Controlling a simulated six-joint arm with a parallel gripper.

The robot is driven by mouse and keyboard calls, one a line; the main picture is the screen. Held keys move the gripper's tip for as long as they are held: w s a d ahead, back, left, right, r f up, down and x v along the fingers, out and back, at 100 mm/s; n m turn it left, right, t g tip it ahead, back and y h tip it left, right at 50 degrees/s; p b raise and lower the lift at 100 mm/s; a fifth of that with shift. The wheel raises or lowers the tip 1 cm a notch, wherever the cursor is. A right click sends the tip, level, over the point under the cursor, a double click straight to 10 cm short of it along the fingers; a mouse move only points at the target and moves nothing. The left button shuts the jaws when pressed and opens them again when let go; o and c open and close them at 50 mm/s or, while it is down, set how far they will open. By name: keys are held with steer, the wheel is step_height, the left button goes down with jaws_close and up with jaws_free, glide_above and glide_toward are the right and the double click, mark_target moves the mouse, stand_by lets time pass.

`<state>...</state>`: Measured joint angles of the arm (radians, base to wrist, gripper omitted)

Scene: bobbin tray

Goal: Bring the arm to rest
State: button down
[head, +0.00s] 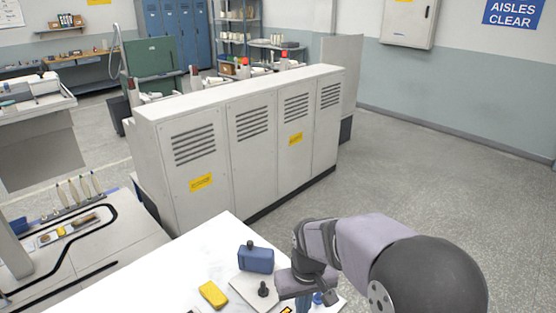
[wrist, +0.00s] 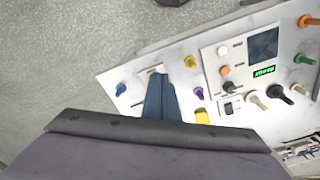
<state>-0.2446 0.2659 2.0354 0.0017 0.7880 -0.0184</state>
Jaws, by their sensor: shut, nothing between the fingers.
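My gripper (wrist: 157,76) shows in the wrist view as two blue fingers pressed together, with nothing between them. It is above the edge of a white work surface (wrist: 135,75) and apart from the things on it. In the head view my gripper (head: 303,303) points down at the bottom edge, partly cut off, beside the right end of the white table (head: 150,285). My arm reaches in from the lower right.
Small coloured bobbin-like pieces, such as a purple one (wrist: 199,93) and a yellow one (wrist: 190,61), stand near the fingers. A panel with a dark screen (wrist: 264,45) is to their right. A blue box (head: 256,259) and yellow block (head: 213,294) are on the table. Grey cabinets (head: 200,170) stand behind.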

steer(key=s+d+m, duration=0.3)
steer(key=s+d, duration=0.6)
steer(key=s, duration=0.5)
steer(key=shift+s+f+g, duration=0.2)
steer(key=shift+f+g, duration=0.1)
steer(key=shift+f, duration=0.1)
